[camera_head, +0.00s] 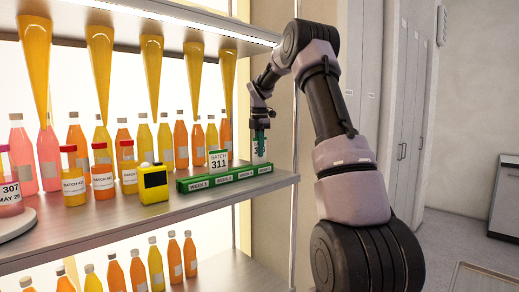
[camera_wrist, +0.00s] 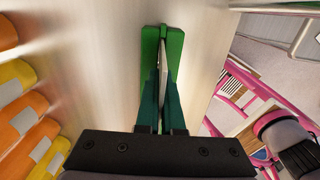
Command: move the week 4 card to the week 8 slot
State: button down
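A green slotted rail (camera_head: 212,182) with week labels runs along the shelf's front edge; the labels are small. A white card reading Batch 311 (camera_head: 218,162) stands upright in its left half. My gripper (camera_head: 260,146), with teal fingers, points down at the rail's right end, over the last slot. In the wrist view, a thin pale card (camera_wrist: 164,68) stands between my fingers (camera_wrist: 161,95), which look closed on its two faces. Its lower edge is at or just above the green rail (camera_wrist: 176,42); I cannot tell if it touches. My fingers mostly hide this card in the head view.
A yellow device (camera_head: 153,183) and several labelled sample bottles (camera_head: 73,182) stand left of the rail. Juice bottles line the shelf behind, and yellow cones (camera_head: 100,60) hang above. The shelf (camera_head: 110,215) ends just right of the rail.

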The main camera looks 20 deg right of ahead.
jog(key=shift+f, duration=1)
dwell(0.4)
jog(key=c, duration=1)
grip_release()
